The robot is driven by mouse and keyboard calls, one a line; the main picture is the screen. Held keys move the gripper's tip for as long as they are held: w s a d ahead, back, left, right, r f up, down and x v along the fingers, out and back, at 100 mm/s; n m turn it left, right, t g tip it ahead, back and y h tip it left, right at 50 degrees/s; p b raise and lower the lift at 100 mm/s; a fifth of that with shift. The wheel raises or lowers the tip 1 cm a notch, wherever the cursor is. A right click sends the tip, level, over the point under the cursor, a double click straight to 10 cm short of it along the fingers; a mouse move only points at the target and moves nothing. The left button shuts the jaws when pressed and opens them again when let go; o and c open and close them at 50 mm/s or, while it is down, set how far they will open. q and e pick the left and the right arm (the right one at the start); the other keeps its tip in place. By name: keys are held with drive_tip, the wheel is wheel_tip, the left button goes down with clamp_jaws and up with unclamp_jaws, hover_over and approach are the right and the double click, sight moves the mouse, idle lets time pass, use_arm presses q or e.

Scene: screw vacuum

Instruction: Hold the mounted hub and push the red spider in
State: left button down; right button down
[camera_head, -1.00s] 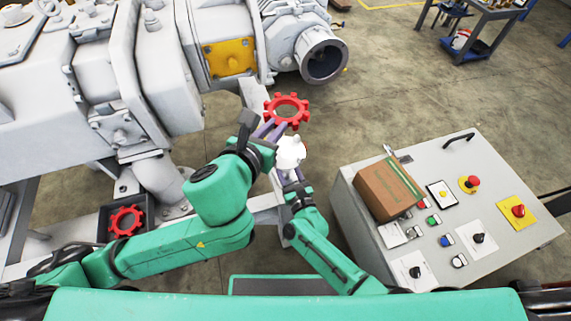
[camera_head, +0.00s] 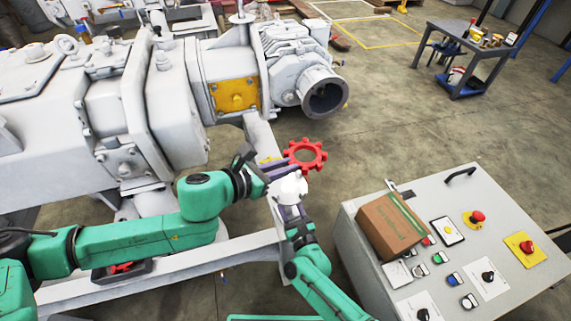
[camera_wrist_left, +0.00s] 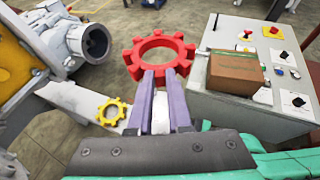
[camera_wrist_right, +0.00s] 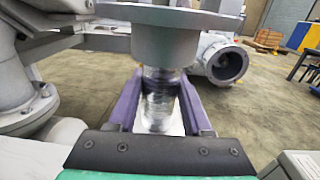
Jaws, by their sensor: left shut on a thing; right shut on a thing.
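The red spider (camera_head: 304,154) is a toothed ring held at the tips of my left gripper (camera_head: 287,167), beside and slightly beyond the hub in the head view. In the left wrist view the spider (camera_wrist_left: 160,38) sits flat at the ends of the purple fingers. The pale hub (camera_head: 288,188) is between the fingers of my right gripper (camera_head: 291,212). In the right wrist view the hub (camera_wrist_right: 165,45) shows as a wide grey flange above a narrower shaft between the fingers. Its upper face is hidden there.
A second red spider (camera_head: 121,267) lies in a dark tray, partly covered by my left arm. A yellow toothed ring (camera_wrist_left: 111,111) lies on the frame. The grey pump (camera_head: 115,110) stands at left. A control panel (camera_head: 445,205) with a cardboard box (camera_head: 391,225) stands at right.

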sight(288, 199)
use_arm(q)
drive_tip(key=a+f+m+g+h, duration=0.2)
drive_tip(key=a+f, duration=0.1)
drive_tip(key=a, duration=0.2)
drive_tip(key=shift+s+f+m+g, duration=0.2)
drive_tip(key=shift+f+m+g, duration=0.1)
drive_tip(key=shift+m, duration=0.1)
drive_tip(key=shift+f, duration=1.85)
drive_tip(key=shift+f, duration=0.15)
drive_tip(key=shift+f, duration=0.25)
drive_tip(key=shift+f, duration=0.4)
drive_tip(key=c, duration=0.8)
unclamp_jaws()
